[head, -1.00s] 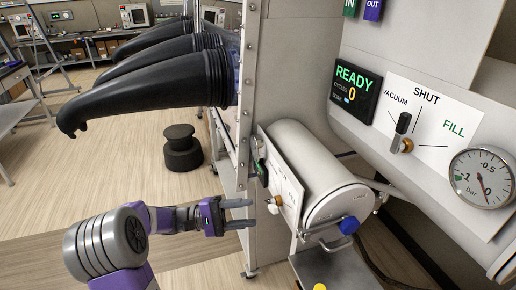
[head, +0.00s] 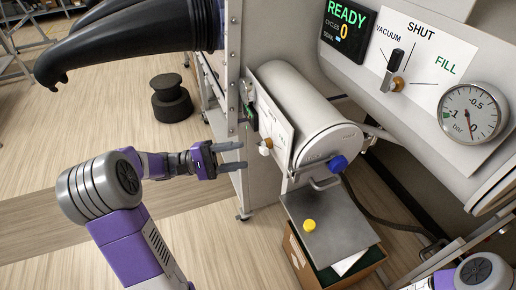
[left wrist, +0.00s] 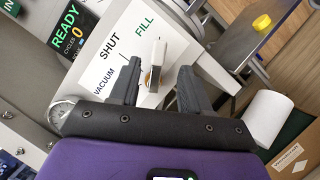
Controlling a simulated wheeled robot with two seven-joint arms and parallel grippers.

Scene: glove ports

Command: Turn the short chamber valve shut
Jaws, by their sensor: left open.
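The short chamber is a pale cylinder (head: 304,108) with a blue knob on its end. Its slanted white valve plate (head: 275,125) faces left and is seen nearly edge-on in the head view. The short chamber valve (head: 265,147) has a white handle and a brass hub. In the left wrist view this handle (left wrist: 157,52) appears between the fingers, on the FILL side of SHUT; its exact setting is hard to tell. My left gripper (head: 242,157) is open just left of the valve, fingers pointing at it, with a small gap in the head view.
A larger chamber above has a black-handled valve (head: 392,72), a gauge (head: 471,113) and a READY display (head: 346,28). Black gloves (head: 130,45) stick out at upper left. A grey shelf (head: 330,228) with a yellow knob lies below.

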